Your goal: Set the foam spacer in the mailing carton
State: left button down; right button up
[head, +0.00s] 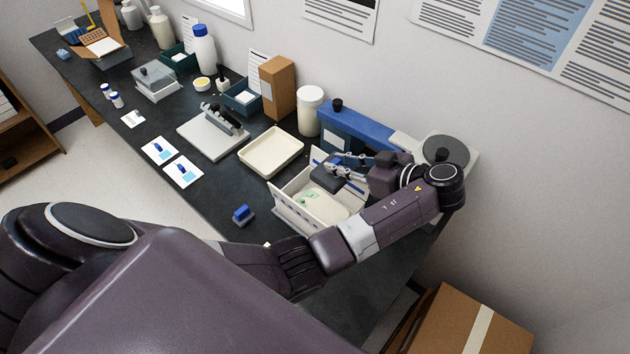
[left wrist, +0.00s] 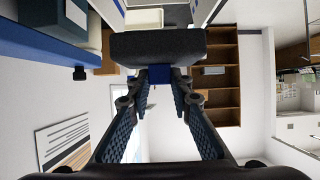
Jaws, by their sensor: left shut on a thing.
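The foam spacer is a dark grey block (head: 323,177) with a blue grip tab, which shows in the left wrist view (left wrist: 158,45). My left gripper (head: 343,167) is shut on the tab, which sits between the fingertips in the left wrist view (left wrist: 158,76). The mailing carton (head: 290,210) is a white open box with raised flaps near the right end of the bench. The spacer is over the carton's back part; I cannot tell how high it is or whether it touches. A pale item with green marks (head: 310,197) lies inside. My right gripper is not in view.
A blue and grey block (head: 242,214) stands left of the carton near the bench edge. A cream tray (head: 270,152) lies behind-left. A blue machine (head: 352,132) and a white jar (head: 310,110) stand behind. My arm crosses the carton's right side.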

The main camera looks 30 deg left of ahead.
aim_at(341, 187)
pick_arm(q)
jog(key=f+b, duration=0.1)
jog(key=f, duration=0.1)
jog(key=f+b, duration=0.1)
jog(key=f, duration=0.2)
jog(key=d+f+b, duration=0.1)
jog(key=f, duration=0.2)
jog(key=shift+b, duration=0.35)
jog(key=f+b, duration=0.4)
jog(key=f, duration=0.1)
jog(key=f+b, duration=0.5)
jog(key=f, duration=0.1)
jog(key=shift+a, duration=0.2)
jog(key=shift+f+b, duration=0.25)
jog(key=shift+b, duration=0.05)
jog(key=shift+r, duration=0.1)
jog(key=shift+f+b, duration=0.5)
jog(key=shift+f, duration=0.2)
jog(key=c, duration=1.7)
grip_release()
jog(key=shift+r, duration=0.1)
jog(key=shift+c, duration=0.2)
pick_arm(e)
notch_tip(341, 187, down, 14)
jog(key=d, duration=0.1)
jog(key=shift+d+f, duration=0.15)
